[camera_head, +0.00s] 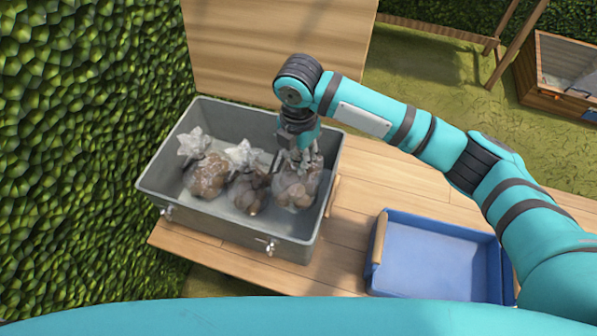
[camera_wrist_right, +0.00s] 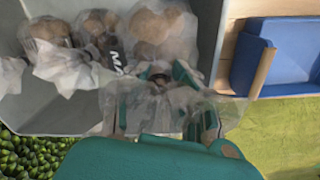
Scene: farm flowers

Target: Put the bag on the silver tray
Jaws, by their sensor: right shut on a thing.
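A silver-grey metal tray (camera_head: 222,231) with high walls stands on the wooden table and holds three clear plastic bags of brown round contents. My right gripper (camera_head: 302,160) reaches down into its right end and is shut on the gathered top of the rightmost bag (camera_head: 296,192). In the right wrist view, the gripper (camera_wrist_right: 160,78) pinches the crumpled plastic of this bag (camera_wrist_right: 155,28). The bag is inside the tray; I cannot tell whether it touches the floor. The middle bag (camera_head: 247,196) and left bag (camera_head: 206,178) sit beside it. My left gripper is not in view.
A blue tray (camera_head: 432,262) with a wooden handle stands to the right on the table (camera_head: 355,195) and looks empty. A wooden board (camera_head: 235,50) rises behind the grey tray. A leafy hedge (camera_head: 75,150) borders the left. A wooden crate (camera_head: 545,92) is far right.

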